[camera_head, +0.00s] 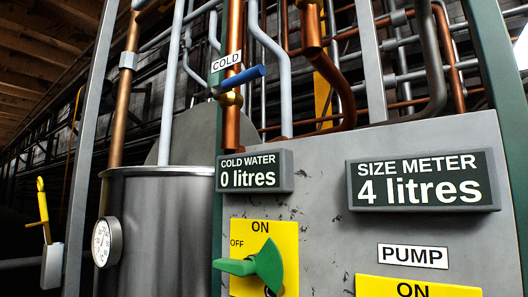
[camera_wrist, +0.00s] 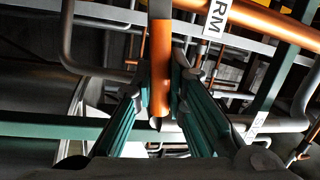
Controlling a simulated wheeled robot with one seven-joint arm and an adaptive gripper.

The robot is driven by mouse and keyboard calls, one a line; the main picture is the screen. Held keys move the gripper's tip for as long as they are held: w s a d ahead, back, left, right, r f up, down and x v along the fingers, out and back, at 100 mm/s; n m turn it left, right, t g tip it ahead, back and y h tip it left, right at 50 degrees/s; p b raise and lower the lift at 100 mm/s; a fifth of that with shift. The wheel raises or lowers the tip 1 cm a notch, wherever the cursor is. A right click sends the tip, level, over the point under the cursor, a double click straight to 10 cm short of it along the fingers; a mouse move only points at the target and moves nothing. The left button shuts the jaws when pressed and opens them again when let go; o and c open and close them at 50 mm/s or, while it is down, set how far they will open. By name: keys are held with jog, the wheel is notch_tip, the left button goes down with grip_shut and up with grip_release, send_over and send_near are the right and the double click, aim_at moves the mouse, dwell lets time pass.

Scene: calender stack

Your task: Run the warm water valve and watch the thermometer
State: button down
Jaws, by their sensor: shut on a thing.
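In the wrist view an orange lever (camera_wrist: 161,70) stands between the two fingers of my gripper (camera_wrist: 165,82), which is shut on it. Its lower end shows between the fingers. A white label ending in "RM" (camera_wrist: 216,14) is on a copper pipe just above right. The head view does not show my gripper or this lever. A round white dial thermometer (camera_head: 103,241) is on the left side of a steel tank (camera_head: 160,215); its reading is too small to tell.
A blue lever (camera_head: 240,80) sits below a COLD label (camera_head: 226,62). The cold water display (camera_head: 254,172) reads 0 litres; the size meter (camera_head: 422,181) reads 4 litres. A green-handled switch (camera_head: 258,265) is on the grey panel. Pipes and green frame bars (camera_wrist: 50,126) crowd around my gripper.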

jog(key=shift+f+m+h+b, duration=0.4)
jog(key=shift+f+m+b, duration=0.4)
jog(key=shift+m+b, duration=0.35)
jog(key=shift+f, duration=0.1)
jog(key=c, duration=1.6)
grip_release()
jog(key=v, duration=1.2)
jog(key=shift+s, duration=0.1)
